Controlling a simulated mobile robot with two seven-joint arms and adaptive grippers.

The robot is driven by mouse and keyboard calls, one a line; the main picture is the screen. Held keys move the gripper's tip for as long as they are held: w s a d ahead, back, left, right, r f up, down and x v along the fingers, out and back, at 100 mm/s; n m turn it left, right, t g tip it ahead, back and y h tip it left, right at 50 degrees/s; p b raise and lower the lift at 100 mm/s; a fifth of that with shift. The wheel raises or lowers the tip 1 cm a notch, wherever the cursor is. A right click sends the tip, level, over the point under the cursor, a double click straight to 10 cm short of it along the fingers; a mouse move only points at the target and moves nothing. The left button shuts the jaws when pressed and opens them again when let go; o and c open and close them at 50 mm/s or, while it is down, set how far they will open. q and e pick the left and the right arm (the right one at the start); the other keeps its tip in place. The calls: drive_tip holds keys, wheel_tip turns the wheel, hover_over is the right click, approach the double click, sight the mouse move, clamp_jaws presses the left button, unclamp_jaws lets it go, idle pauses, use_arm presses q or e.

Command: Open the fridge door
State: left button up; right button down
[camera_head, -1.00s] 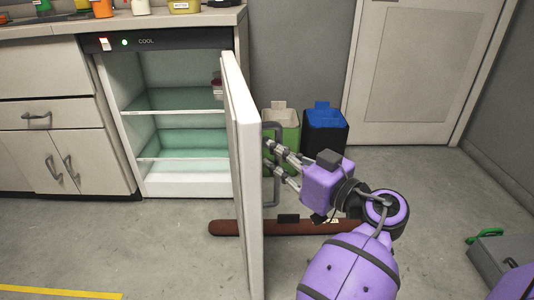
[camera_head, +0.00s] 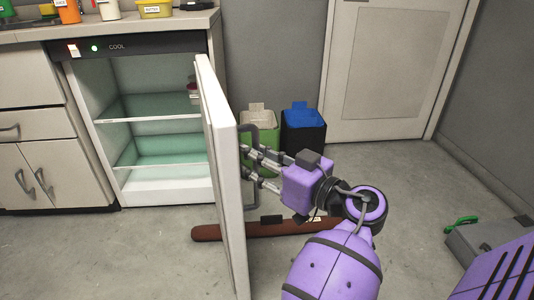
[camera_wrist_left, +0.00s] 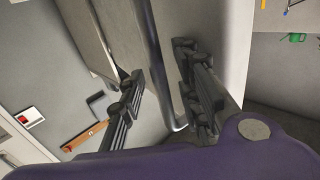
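The fridge (camera_head: 150,190) stands at the left with its white door (camera_head: 226,190) swung wide, jutting toward me. Its lit inside with glass shelves shows. The door's grey bar handle (camera_head: 249,195) is on the door's right side; it also shows in the left wrist view (camera_wrist_left: 160,70). My left gripper (camera_head: 256,170) is at the handle, fingers pointing at the door. In the left wrist view its fingers (camera_wrist_left: 162,95) are spread apart on either side of the handle bar, with a gap on the left side. Contact with the bar is unclear. My right gripper is out of view.
A green bin (camera_head: 259,140) and a black bin with blue lid (camera_head: 302,130) stand behind the door. A brown-red bar (camera_head: 208,232) lies on the floor beneath it. A grey case (camera_head: 490,240) sits at the right.

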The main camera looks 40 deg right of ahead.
use_arm(q)
drive_tip(key=s+d, duration=0.1)
drive_tip(key=s, duration=1)
drive_tip(key=shift+s+d, duration=0.3)
drive_tip(key=shift+d, duration=0.05)
